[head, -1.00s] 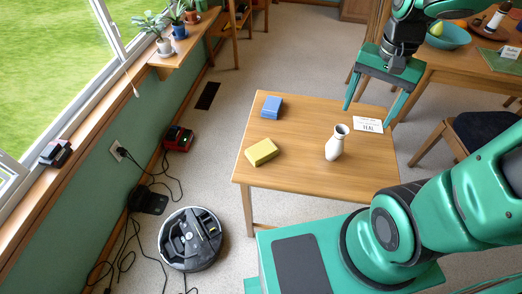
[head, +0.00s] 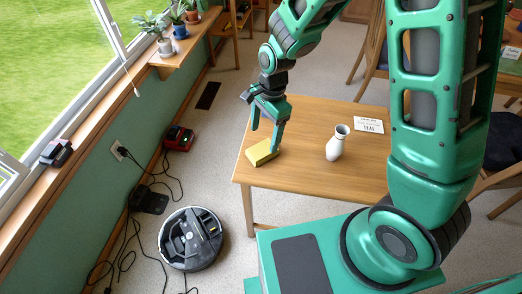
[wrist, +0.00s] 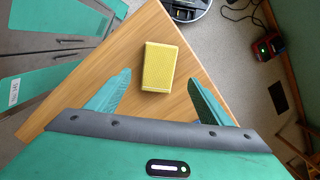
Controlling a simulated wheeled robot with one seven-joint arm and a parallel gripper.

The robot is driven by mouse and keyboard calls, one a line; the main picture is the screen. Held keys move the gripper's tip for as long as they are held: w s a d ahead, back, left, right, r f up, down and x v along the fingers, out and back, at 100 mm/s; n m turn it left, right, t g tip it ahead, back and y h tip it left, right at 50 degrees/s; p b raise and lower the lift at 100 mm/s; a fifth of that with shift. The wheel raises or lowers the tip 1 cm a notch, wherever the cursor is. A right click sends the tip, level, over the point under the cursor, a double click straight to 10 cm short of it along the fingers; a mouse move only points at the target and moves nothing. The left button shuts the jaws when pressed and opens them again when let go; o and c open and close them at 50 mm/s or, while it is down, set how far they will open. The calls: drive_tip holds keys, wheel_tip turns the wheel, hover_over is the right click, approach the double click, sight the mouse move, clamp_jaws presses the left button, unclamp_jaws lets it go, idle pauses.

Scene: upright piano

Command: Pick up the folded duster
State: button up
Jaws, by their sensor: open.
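A yellow, folded, block-like piece (head: 262,152), which I take as the duster, lies flat near the left corner of the small wooden table (head: 310,185). In the wrist view the yellow duster (wrist: 158,67) has a fine textured top and lies between and just beyond my fingertips. My gripper (head: 265,138) is open and empty, pointing down above the yellow duster. In the wrist view my gripper (wrist: 159,76) has one finger to each side of it, with no visible contact. The exact height gap is hard to tell.
A robot vacuum (head: 190,238) and cables lie on the floor at left. Potted plants (head: 165,44) stand on a shelf by the window. The front middle of the tabletop is clear.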

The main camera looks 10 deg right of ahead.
sight(263, 148)
drive_tip(key=shift+s+a+f, duration=0.1)
drive_tip(key=shift+f, duration=1.6)
drive_tip(key=shift+s+a+f, duration=0.1)
drive_tip(key=shift+f, duration=1.55)
drive_tip(key=c, duration=1.2)
drive_tip(key=shift+w+r, duration=0.1)
